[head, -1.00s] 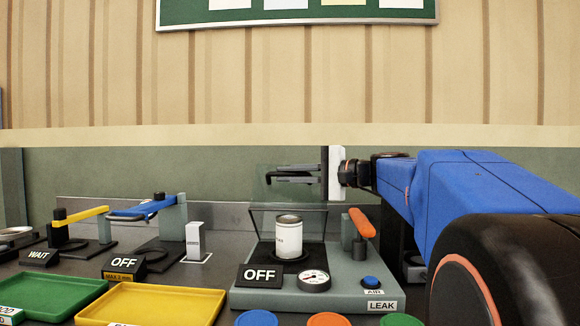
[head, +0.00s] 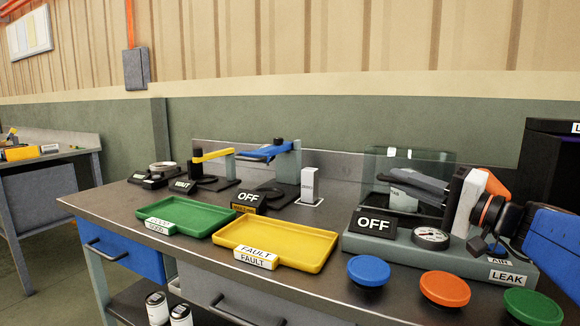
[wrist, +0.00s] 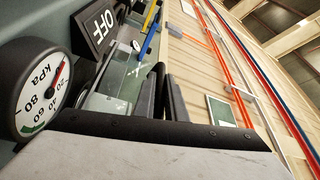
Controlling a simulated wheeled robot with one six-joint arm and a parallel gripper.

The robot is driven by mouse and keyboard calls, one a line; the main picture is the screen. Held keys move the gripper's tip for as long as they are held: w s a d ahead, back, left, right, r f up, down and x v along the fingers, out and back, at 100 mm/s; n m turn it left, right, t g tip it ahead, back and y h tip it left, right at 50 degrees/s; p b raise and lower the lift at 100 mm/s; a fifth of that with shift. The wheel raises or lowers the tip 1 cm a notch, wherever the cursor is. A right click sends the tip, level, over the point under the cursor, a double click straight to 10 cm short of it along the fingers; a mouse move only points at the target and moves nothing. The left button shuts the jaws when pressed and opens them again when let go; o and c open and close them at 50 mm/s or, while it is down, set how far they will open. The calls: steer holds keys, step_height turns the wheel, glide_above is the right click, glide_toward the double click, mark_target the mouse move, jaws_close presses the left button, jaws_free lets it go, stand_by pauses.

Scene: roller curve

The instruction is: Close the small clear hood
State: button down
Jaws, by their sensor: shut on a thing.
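The small clear hood (head: 384,160) is on the grey leak tester at the right of the head view, around a pale can (head: 403,202). Its clear panel also shows in the wrist view (wrist: 108,86). My gripper (head: 396,178) reaches in from the right, with its dark fingers across the hood. In the wrist view my gripper (wrist: 162,78) has its fingers close together beside the clear panel. It is shut on the hood, though the exact grip point is unclear. The fingers hide part of the hood and can, and the lid's exact angle is hard to tell.
The leak tester (head: 390,246) carries an OFF sign (head: 374,223) and a gauge (head: 431,237). Blue (head: 368,270), orange (head: 445,288) and green (head: 533,306) buttons line the bench front. Yellow (head: 275,236) and green (head: 190,216) trays lie left. A dark cabinet (head: 548,160) stands at right.

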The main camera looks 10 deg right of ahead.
steer(key=shift+f, duration=0.2)
steer(key=c, duration=1.8)
jaws_free()
steer(key=shift+v, duration=6)
